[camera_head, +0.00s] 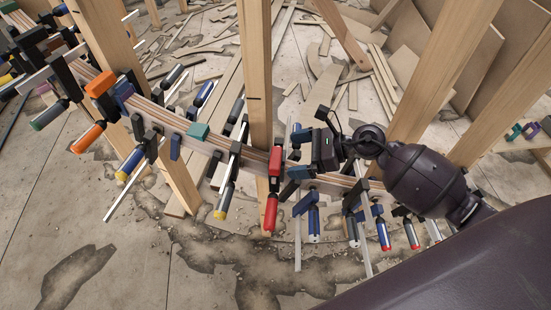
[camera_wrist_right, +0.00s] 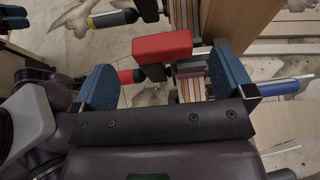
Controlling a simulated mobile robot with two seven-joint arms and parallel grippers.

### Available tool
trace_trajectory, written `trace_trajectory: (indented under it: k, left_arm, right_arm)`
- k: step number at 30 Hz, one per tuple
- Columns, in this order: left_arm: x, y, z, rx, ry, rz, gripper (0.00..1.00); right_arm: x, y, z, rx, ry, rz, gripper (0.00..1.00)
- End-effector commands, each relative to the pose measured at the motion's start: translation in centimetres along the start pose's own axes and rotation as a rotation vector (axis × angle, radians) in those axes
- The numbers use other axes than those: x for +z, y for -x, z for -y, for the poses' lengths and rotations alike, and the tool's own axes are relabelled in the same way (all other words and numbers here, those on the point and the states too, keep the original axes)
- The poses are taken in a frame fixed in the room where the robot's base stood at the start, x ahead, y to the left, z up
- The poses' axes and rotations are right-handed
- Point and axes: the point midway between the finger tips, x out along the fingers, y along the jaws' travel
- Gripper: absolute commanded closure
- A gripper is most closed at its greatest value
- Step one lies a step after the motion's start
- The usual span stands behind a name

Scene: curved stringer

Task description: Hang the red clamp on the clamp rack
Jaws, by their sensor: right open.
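The red clamp (camera_head: 275,162) sits on the curved laminated wooden stringer (camera_head: 225,145), in front of an upright post. Its red handle (camera_head: 270,212) hangs below. My right gripper (camera_head: 292,156) is open just right of the clamp. In the right wrist view, the red clamp's head (camera_wrist_right: 162,46) lies ahead of and between the two blue fingers of the gripper (camera_wrist_right: 164,75), with a gap on each side; the fingers are not shut on it. I cannot make out a clamp rack for certain. My left gripper is not in view.
Blue clamps (camera_head: 312,215) hang close to the right of the red one. Several others, including an orange one (camera_head: 90,136), line the stringer to the left. Wooden posts (camera_head: 256,70) stand along it. Wood scraps (camera_head: 325,85) litter the floor behind. The front floor is mostly clear.

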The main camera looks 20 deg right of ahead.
Motion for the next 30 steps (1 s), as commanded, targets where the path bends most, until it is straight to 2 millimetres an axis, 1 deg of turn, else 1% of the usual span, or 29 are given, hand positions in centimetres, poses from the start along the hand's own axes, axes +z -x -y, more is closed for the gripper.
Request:
trace_trajectory:
  k: [1,3,11,18,21,24,30]
  left_arm:
    - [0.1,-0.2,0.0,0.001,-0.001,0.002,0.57]
    - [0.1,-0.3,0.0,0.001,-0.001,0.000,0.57]
    - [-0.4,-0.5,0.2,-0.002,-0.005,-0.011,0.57]
    - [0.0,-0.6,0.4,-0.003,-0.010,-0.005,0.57]
    - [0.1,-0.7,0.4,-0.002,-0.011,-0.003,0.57]
    - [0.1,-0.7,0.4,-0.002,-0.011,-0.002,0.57]
    - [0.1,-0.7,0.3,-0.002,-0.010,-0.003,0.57]
  right_arm:
    - [-0.1,-0.9,0.0,0.001,-0.001,0.001,0.00]
    - [-0.1,-1.7,0.0,0.000,-0.002,0.002,0.00]
    - [-0.1,-3.3,0.0,-0.001,-0.004,0.002,0.00]
    - [-0.3,-6.5,0.0,0.000,-0.005,0.002,0.00]
    - [-0.3,-7.4,0.0,-0.001,-0.005,0.001,0.00]
    - [-0.3,-7.8,0.0,-0.002,-0.004,0.000,0.00]
    - [-0.2,-7.8,0.1,-0.002,-0.004,0.001,0.00]
